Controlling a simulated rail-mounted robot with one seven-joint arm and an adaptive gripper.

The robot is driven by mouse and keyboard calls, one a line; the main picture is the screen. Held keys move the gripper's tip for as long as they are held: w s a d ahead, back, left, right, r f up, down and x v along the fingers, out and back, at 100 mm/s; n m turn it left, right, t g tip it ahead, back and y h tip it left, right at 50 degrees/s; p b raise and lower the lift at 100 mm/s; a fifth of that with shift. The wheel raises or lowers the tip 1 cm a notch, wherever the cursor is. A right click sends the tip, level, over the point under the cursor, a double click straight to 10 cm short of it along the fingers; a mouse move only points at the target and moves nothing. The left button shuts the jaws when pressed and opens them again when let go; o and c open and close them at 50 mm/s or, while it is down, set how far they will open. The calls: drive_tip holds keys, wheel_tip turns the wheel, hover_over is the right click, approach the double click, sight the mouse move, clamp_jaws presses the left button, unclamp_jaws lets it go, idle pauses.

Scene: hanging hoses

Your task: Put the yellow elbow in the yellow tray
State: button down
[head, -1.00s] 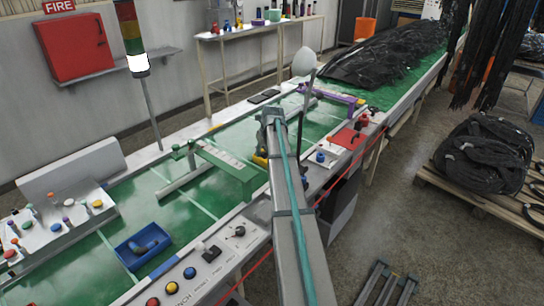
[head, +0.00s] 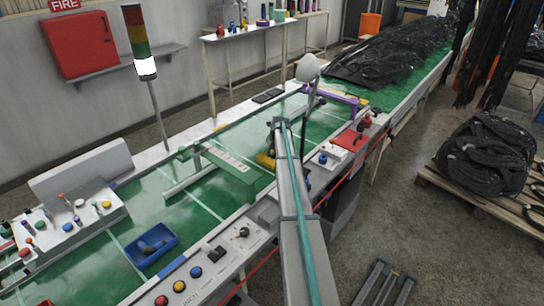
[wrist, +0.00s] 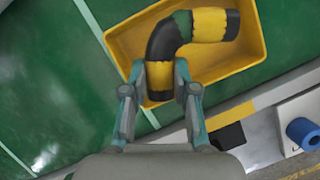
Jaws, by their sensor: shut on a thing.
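The elbow (wrist: 168,38) is a bent black tube with yellow bands, one of them gripped, and a green patch near the bend. It shows in the wrist view over the yellow tray (wrist: 122,40), within its outline. I cannot tell whether it touches the tray floor. My gripper (wrist: 160,78) is shut on the yellow band at the elbow's near end, one finger on each side. In the head view a piece of the yellow tray (head: 265,161) shows beside my arm, which hides the gripper and the elbow.
A green raised frame (head: 228,175) stands left of my arm on the green belt. A blue tray (head: 151,246) with dark parts lies nearer. A purple frame (head: 335,94) stands beyond. A blue cylinder (wrist: 302,132) stands right of the yellow tray in the wrist view.

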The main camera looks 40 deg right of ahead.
sight(272, 162)
drive_tip(key=shift+w+d+f, duration=0.25)
wheel_tip(272, 162, down, 3)
drive_tip(key=shift+w+d+r+p, duration=0.1)
drive_tip(key=shift+w+p, duration=0.05)
drive_tip(key=shift+p, duration=0.95)
drive_tip(key=shift+f, duration=0.45)
drive_tip(key=shift+f, duration=0.1)
drive_tip(key=c, duration=0.9)
unclamp_jaws()
drive_tip(key=b+v, duration=0.3)
drive_tip(key=v, duration=0.9)
